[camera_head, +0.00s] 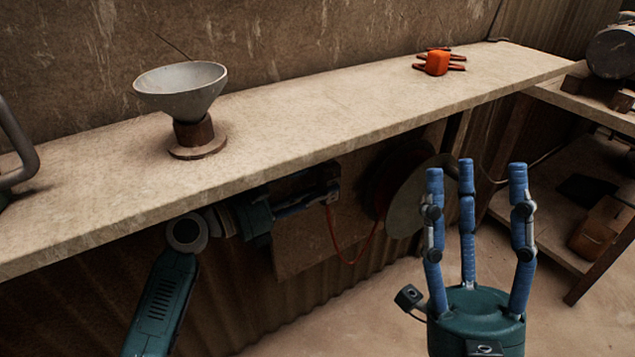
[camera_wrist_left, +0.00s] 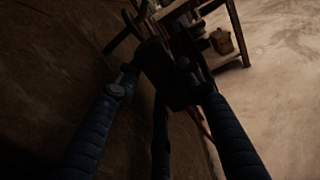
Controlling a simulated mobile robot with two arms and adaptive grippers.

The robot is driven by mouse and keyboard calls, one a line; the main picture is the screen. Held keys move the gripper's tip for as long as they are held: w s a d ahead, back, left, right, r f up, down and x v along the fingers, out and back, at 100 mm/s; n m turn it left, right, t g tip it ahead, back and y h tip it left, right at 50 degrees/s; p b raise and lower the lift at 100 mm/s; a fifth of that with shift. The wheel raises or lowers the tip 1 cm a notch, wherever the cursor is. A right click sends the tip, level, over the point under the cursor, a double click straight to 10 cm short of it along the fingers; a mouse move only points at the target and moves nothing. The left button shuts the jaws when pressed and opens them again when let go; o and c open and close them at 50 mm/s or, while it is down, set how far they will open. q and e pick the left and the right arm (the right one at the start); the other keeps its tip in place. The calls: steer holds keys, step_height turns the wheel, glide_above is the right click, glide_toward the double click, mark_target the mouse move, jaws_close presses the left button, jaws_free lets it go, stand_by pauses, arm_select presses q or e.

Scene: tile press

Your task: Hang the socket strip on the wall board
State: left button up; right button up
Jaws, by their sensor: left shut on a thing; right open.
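My left gripper (camera_head: 322,194) reaches in below the bench, partly in shadow. It is shut on a dark block, apparently the socket strip (camera_wrist_left: 165,76), which sits between its fingers in the left wrist view. A red cord (camera_head: 350,258) hangs in a loop below this gripper. A brown panel, apparently the wall board (camera_head: 305,246), stands under the bench behind the gripper. The shadow hides whether the strip touches the board. My right gripper (camera_head: 478,180) is open and empty, its fingers pointing up, in front of the bench at the right.
The long bench (camera_head: 300,122) overhangs the panel. On it stand a pale bowl-shaped lamp or funnel (camera_head: 180,88) and an orange item (camera_head: 437,62). A round disc (camera_head: 412,200) is under the bench right of the panel. A shelf (camera_head: 540,228) stands at the right.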

arm_select(q)
steer(key=o, duration=1.4)
steer(key=shift+c, duration=0.2)
steer(key=shift+o, duration=0.3)
steer(key=shift+a, duration=0.1)
